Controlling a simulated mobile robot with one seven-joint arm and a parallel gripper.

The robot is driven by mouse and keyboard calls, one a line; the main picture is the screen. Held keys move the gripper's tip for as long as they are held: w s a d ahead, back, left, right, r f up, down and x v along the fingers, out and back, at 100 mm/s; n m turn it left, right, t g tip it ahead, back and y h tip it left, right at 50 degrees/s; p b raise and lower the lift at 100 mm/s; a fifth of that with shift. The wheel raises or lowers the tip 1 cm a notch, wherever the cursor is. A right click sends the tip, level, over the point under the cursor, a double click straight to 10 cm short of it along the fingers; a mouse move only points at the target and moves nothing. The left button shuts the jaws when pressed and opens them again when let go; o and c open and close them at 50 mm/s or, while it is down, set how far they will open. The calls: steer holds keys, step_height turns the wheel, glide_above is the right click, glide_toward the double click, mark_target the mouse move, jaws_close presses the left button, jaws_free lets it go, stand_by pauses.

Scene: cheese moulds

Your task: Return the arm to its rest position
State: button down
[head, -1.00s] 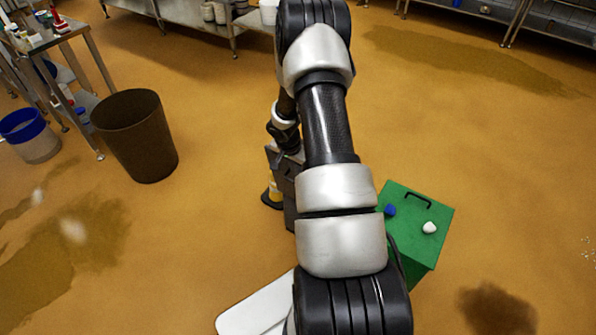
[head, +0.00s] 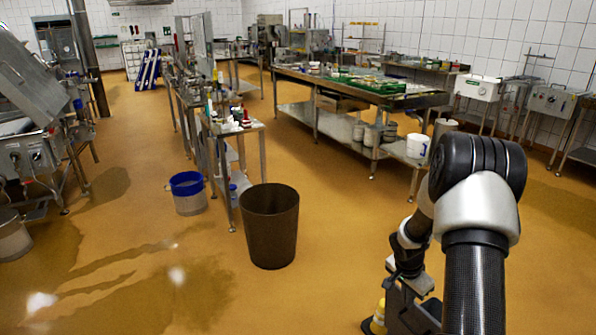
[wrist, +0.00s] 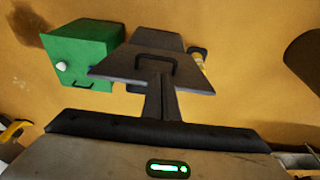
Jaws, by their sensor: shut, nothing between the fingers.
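My arm rises at the right of the head view, bent at a dark elbow, and its forearm hangs down toward the floor. My gripper (wrist: 163,90) shows in the wrist view as a wide dark hand with its narrow fingers together. It holds nothing. A dark grey flat-topped thing with a handle (wrist: 122,66) shows beyond the fingertips; whether they touch it I cannot tell. In the head view the lower end of my arm is partly cut off by the bottom edge.
A green box (wrist: 85,50) with a white knob stands on the floor beside the grey thing. A brown bin (head: 270,228), a bucket with a blue rim (head: 187,195) and steel tables (head: 330,105) stand farther off. The floor between bin and arm is clear.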

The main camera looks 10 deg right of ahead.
steer(key=s+a+r+n+t, duration=0.15)
steer(key=a+r, duration=0.25)
steer(key=r, duration=0.5)
steer(key=s+a+r+n, duration=0.2)
steer(key=s+a+r, duration=0.15)
steer(key=r, duration=0.55)
steer(key=s+a+r+n+t, duration=0.15)
steer(key=a+r, duration=0.25)
steer(key=r, duration=0.5)
steer(key=s+a+r+n+y, duration=0.1)
steer(key=s+a+r+n, duration=0.25)
steer(key=s, duration=0.25)
steer(key=s+a+r+n+t+y, duration=0.1)
steer(key=s+a+r+n, duration=0.15)
steer(key=s+a, duration=0.3)
steer(key=s+a+r+n+y, duration=0.1)
steer(key=s+a+r+n, duration=0.15)
steer(key=s, duration=0.35)
step_height(320, 180, up, 15)
steer(key=a+p, duration=0.1)
steer(key=p, duration=1.3)
steer(key=shift+s+a, duration=0.15)
steer(key=shift+s, duration=0.1)
steer(key=shift+f, duration=0.1)
